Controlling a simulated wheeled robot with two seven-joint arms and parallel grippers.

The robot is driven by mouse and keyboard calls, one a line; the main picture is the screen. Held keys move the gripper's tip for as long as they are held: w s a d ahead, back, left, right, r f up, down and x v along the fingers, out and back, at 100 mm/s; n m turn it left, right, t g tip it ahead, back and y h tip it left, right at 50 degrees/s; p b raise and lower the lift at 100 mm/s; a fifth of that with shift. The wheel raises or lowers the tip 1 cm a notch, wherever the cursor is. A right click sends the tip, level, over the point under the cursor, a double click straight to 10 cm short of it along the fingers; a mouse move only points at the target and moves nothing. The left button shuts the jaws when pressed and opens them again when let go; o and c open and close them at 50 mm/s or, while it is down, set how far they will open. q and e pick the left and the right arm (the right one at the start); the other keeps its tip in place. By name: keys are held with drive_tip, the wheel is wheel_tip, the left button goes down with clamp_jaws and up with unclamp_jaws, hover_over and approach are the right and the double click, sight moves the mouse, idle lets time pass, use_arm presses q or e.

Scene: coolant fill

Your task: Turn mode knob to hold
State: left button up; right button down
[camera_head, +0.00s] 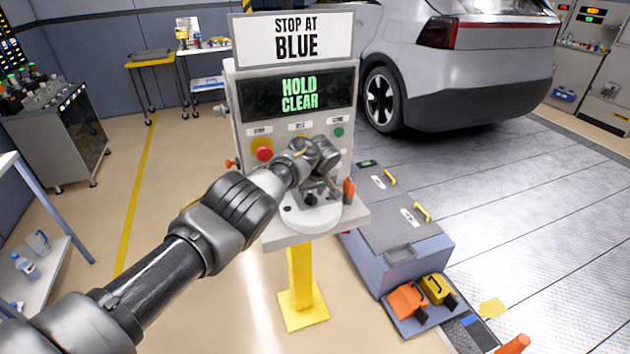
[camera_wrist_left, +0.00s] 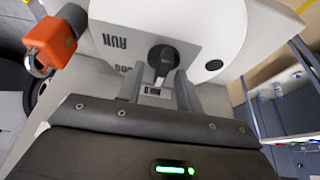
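The mode knob (camera_wrist_left: 162,62) is a dark knob on a round pale dial plate (camera_wrist_left: 205,25) in the left wrist view. The dial carries an upside-down RUN label and a small label between my fingers, too small to read surely. My left gripper (camera_wrist_left: 158,88) has its fingers apart, one on each side of the knob's lower end, with a gap showing between them. In the head view my left gripper (camera_head: 312,190) reaches down over the console's dial plate (camera_head: 318,220) and partly hides the knob. My right gripper is in neither view.
The console screen (camera_head: 298,95) reads HOLD CLEAR; the sign (camera_head: 295,38) above reads STOP AT BLUE. A red button (camera_head: 264,151) and a green button (camera_head: 339,132) are close by. An orange part (camera_head: 349,190), also in the wrist view (camera_wrist_left: 50,40), stands beside the dial.

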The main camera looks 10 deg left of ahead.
use_arm(q)
drive_tip(key=p+v, duration=0.1)
drive_tip(key=v, duration=0.1)
drive_tip(key=p+v, duration=0.1)
drive_tip(key=shift+w+a+p, duration=0.2)
drive_tip(key=shift+a+p, duration=0.05)
drive_tip(key=shift+p, duration=0.1)
drive_tip(key=v, duration=0.7)
drive_tip(key=shift+s+d+r+p, duration=0.15)
drive_tip(key=shift+s+p, duration=0.1)
drive_tip(key=shift+p, duration=0.1)
